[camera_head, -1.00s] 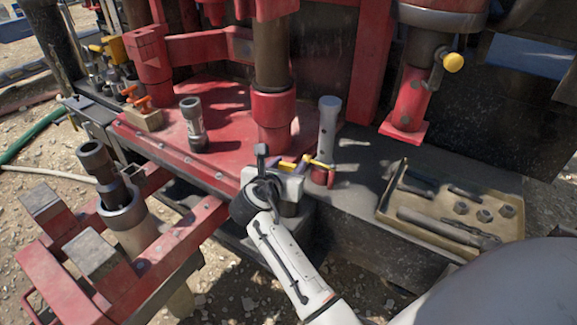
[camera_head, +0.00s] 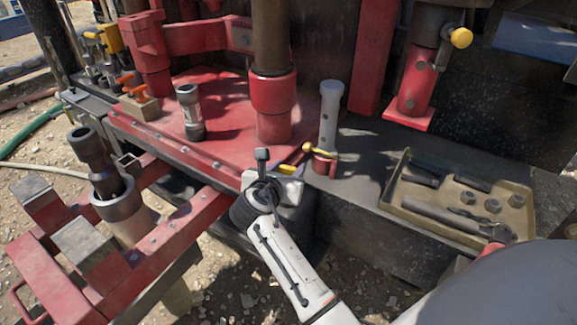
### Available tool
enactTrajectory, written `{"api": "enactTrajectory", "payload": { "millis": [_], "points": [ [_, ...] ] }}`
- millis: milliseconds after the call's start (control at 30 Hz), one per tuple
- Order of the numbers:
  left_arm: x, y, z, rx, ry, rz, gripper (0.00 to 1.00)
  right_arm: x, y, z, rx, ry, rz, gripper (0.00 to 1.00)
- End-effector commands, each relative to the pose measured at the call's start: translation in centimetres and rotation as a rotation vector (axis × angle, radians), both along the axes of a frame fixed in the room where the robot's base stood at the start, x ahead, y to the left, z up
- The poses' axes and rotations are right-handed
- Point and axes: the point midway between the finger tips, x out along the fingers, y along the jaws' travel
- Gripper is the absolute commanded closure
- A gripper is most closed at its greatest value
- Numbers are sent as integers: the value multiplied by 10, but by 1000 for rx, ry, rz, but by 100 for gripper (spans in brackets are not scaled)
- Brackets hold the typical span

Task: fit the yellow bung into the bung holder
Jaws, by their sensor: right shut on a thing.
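My right gripper (camera_head: 278,177) reaches in from the bottom on a white arm. It is shut on a small yellow piece, apparently the yellow bung (camera_head: 287,169), mostly hidden by the gripper. It is just left of a grey upright cylinder (camera_head: 329,115) with a red foot (camera_head: 324,165) and a yellow cross handle (camera_head: 320,151). The held piece looks close to this foot; whether they touch cannot be told. I cannot tell for sure which part is the bung holder. My left gripper is not in view.
A tan tray (camera_head: 405,200) with dark tools and nuts lies on the dark deck at right. A red pipe (camera_head: 415,85) with a yellow knob (camera_head: 462,38) stands behind it. A dark collar (camera_head: 190,112) stands on the red plate. A red frame (camera_head: 150,265) fills the lower left.

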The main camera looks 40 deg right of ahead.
Motion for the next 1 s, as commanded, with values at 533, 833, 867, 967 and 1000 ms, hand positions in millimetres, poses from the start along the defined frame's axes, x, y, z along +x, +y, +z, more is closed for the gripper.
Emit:
{"api": "enactTrajectory", "payload": {
  "millis": [533, 833, 867, 967, 1000],
  "points": [
    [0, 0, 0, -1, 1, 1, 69, 0, 0, -1, 0, 0, 0, 47],
    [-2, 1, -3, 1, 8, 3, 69, 0, 0, -1, 0, 0, 0, 38],
    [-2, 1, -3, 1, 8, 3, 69, 0, 0, 0, 0, 0, 0, 38],
    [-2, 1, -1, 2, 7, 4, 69, 0, 0, 7, 1, -2, 0, 38],
    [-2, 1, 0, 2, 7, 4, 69, 0, 0, 12, 1, -2, 0, 38]
  ]
}}
